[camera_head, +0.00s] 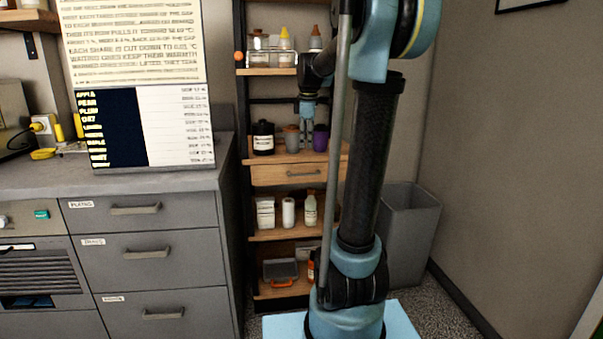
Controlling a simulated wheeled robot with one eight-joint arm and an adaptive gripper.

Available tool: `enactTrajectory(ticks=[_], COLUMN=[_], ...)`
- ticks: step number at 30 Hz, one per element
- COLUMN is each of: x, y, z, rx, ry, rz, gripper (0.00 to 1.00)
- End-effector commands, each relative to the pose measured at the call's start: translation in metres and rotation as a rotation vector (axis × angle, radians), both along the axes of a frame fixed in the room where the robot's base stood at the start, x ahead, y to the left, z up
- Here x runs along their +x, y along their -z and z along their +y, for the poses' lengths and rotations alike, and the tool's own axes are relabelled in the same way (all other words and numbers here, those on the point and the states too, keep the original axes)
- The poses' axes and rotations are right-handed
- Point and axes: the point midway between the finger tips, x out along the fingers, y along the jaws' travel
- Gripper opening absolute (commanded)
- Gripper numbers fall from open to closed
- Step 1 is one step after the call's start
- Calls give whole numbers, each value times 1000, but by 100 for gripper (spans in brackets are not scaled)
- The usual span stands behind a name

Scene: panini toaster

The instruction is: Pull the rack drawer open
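The rack drawer (270,175) is a light wooden drawer front below a shelf of the tall rack. My arm and a grey pole hide the right part of the drawer front.
The rack shelf above the drawer holds a dark bottle (263,138), a grey-brown cup (291,138) and a purple cup (321,138) close around my gripper. Lower shelves hold bottles. A grey counter (150,183) stands left and a bin (410,225) right.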

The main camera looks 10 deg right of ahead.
Motion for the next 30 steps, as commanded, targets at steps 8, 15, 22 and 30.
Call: enactTrajectory(ticks=[8,15,22,30], x=[60,71,77,86], y=[-12,-5,29,76], z=[2,3,3,3], rx=[-39,-46,-45,-45], ry=[-198,-234,-234,-233], rz=[0,0,0,0], gripper=[20,20,20,20])
